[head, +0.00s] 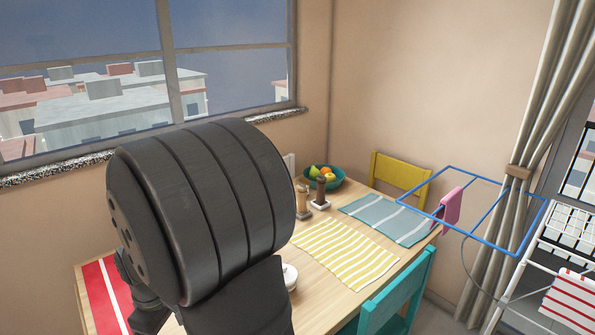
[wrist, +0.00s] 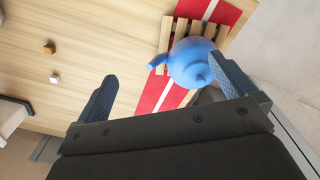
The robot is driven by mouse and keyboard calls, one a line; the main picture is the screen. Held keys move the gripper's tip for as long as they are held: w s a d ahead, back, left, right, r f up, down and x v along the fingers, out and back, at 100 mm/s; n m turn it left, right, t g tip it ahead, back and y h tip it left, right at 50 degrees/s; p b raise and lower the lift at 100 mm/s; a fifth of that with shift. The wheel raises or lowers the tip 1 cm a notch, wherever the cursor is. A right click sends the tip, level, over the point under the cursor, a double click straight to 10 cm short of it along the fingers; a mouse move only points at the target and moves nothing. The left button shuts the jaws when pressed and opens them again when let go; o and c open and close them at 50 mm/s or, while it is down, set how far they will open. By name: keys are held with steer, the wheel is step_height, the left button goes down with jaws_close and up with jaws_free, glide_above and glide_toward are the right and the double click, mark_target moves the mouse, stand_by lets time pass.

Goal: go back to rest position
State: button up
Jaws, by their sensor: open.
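My gripper (wrist: 163,76) shows in the wrist view with its two dark fingers spread wide and nothing held between them. A blue teapot (wrist: 187,64) lies beyond the fingers, close to the right finger in the picture; I cannot tell whether they touch. The teapot is on a slatted wooden trivet (wrist: 180,32) over a red placemat with a white stripe (wrist: 150,92). In the head view my dark arm covers much of the table, and the gripper's fingers are hidden.
The wooden table (head: 335,285) carries a red placemat (head: 104,292), a yellow striped mat (head: 345,252), a blue-grey mat (head: 385,218), two shakers and a fruit bowl (head: 337,180). A teal chair (head: 395,300), yellow chair (head: 400,172) and blue-framed rack (head: 490,241) stand around it.

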steer(key=w+a+m, duration=0.2)
steer(key=w+a, duration=0.1)
steer(key=w, duration=2.1)
steer(key=s+a+f, duration=0.1)
steer(key=a+f, duration=0.2)
steer(key=a, duration=0.2)
steer(key=shift+f, duration=0.25)
